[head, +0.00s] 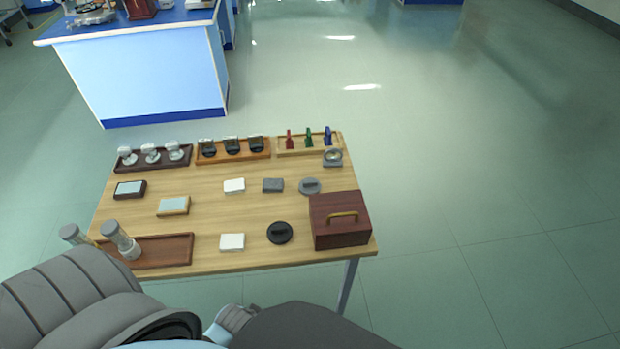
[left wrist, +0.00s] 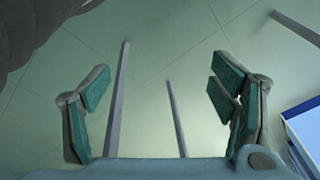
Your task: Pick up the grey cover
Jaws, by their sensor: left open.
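A round grey cover (head: 310,186) with a raised grip on top lies flat on the wooden table (head: 205,215), right of a dark grey rectangular block (head: 273,185) and behind the reddish-brown box. A similar round black cover (head: 279,232) lies nearer the front edge. My left gripper (left wrist: 162,78) is open and empty in the left wrist view, its two green-padded fingers wide apart over floor and grey table legs (left wrist: 116,100). No cover shows between them. In the head view, grey arm parts of mine fill the lower left, and I cannot make out the left fingers there. My right gripper is not in view.
The brown box (head: 340,226) with a brass handle stands at the front right corner. Racks (head: 232,157) line the back edge. White blocks (head: 232,242) and a brown tray (head: 168,262) with clear cylinders lie left. A blue bench (head: 145,75) stands behind; floor right is clear.

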